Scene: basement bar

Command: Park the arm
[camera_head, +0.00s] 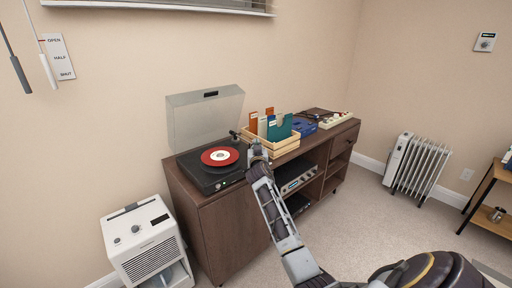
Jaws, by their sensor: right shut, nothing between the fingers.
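My right arm reaches up from the bottom right toward the brown cabinet (225,225). Its gripper (256,146) is small in the view, shut and empty. It appears in front of the near left corner of the wooden crate (282,146), just right of the turntable (208,180). I cannot tell whether it touches either one. The turntable's clear lid stands open, and a red record (220,156) lies on its platter. My left gripper is not in view.
The crate holds upright coloured sleeves. A blue item (303,128) and a power strip (334,120) lie right of it. A white dehumidifier-like unit (143,243) stands at left. A radiator (416,166) and a shelf (488,190) stand at right, with open carpet before them.

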